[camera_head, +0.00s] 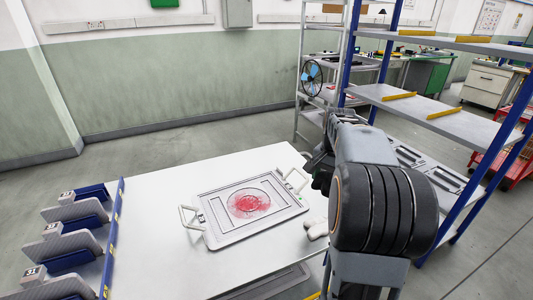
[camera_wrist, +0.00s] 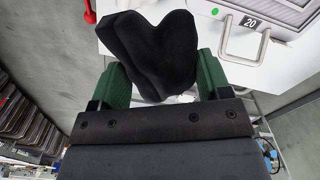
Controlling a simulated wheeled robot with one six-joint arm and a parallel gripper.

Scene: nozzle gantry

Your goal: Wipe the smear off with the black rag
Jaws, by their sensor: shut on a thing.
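A red smear (camera_head: 250,202) lies in the middle of a grey framed plate (camera_head: 237,238) with a handle at each end, on the white table. My gripper (camera_wrist: 160,75) is shut on the black rag (camera_wrist: 152,42), which is bunched between its green fingers in the wrist view. In the head view my gripper (camera_head: 318,172) is beside the right edge of the table, right of the plate and apart from the smear; my arm partly hides it. The plate's corner and handle (camera_wrist: 246,40) show at the top right of the wrist view, near a "20" label.
The white table (camera_head: 150,205) has bare room left of the plate. Grey numbered holders (camera_head: 72,240) stand along its left side. A white object (camera_head: 316,228) lies near the right edge. A blue-framed shelf (camera_head: 440,90) stands close on the right.

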